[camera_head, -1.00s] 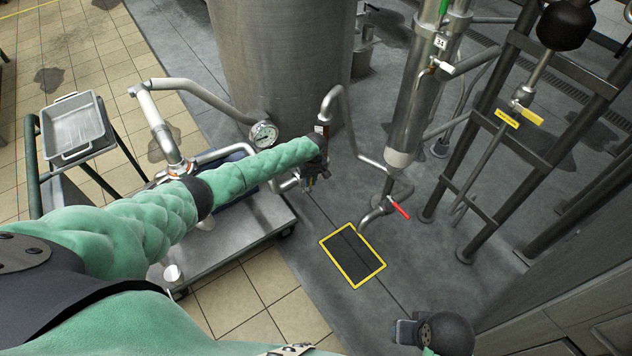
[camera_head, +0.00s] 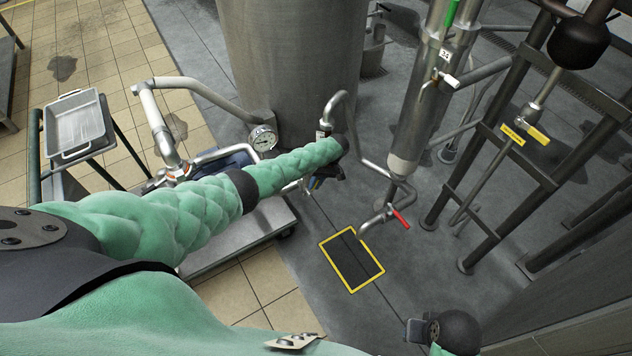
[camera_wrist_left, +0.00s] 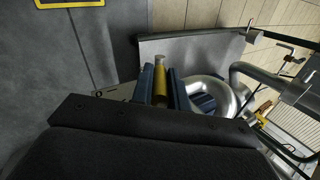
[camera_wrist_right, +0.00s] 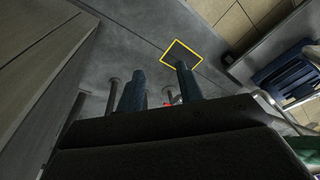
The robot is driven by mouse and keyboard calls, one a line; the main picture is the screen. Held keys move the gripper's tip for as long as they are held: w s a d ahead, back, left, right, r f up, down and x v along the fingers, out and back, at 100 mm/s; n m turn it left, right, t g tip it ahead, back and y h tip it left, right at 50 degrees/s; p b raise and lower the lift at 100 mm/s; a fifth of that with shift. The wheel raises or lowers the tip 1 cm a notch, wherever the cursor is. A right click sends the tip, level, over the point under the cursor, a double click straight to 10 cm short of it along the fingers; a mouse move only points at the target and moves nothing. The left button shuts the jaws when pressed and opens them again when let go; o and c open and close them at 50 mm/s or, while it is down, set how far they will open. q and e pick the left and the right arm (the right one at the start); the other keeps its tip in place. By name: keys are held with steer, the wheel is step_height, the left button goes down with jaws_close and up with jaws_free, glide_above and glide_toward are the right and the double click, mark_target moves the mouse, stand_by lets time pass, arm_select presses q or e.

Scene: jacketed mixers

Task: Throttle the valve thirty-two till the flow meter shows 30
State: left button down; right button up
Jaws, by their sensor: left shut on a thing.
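My left gripper (camera_wrist_left: 162,85) is shut on a yellow valve handle (camera_wrist_left: 161,90) in the left wrist view. In the head view this gripper (camera_head: 318,182) is at the bent pipe beside the big tank, and my wrist hides the handle. I cannot read a tag there that says thirty-two. A round dial gauge (camera_head: 263,138) with a white face faces me to the left; its reading is too small to tell. My right gripper (camera_wrist_right: 160,80) is open and empty, with its fingers apart; its wrist (camera_head: 440,330) shows at the bottom of the head view.
A red-handled valve (camera_head: 400,219) sits on the low pipe. A column (camera_head: 420,120) bears a small number tag and a pale-handled valve (camera_head: 447,79). Another yellow handle (camera_head: 538,135) is on the dark frame (camera_head: 487,160). A yellow-edged floor plate (camera_head: 352,262) lies clear.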

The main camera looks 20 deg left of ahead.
arm_select(q)
steer(key=shift+w+d+f+b, duration=0.1)
steer(key=shift+d+f+b, duration=0.1)
steer(key=shift+b, duration=0.15)
steer(key=shift+w+d+f+g+y+b, duration=0.15)
steer(key=shift+w+f+g+y+b, duration=0.1)
steer(key=shift+g+y+b, duration=0.7)
steer(key=shift+h+b, duration=0.25)
steer(key=shift+b, duration=0.2)
arm_select(e)
steer(key=shift+n+t+y, duration=0.3)
steer(key=shift+t+y, duration=0.3)
steer(key=shift+w+a+f, duration=0.25)
steer(key=shift+a+f, duration=0.2)
steer(key=shift+a, duration=0.2)
steer(key=shift+w+a+f, duration=0.2)
steer(key=shift+a+f, duration=0.2)
steer(key=shift+a, duration=0.2)
steer(key=shift+w+a+f, duration=0.25)
steer(key=shift+a+f, duration=0.2)
steer(key=shift+a, duration=0.2)
arm_select(q)
steer(key=shift+r, duration=0.1)
steer(key=c, duration=1.4)
jaws_free()
steer(key=shift+w, duration=0.1)
steer(key=shift+o, duration=0.2)
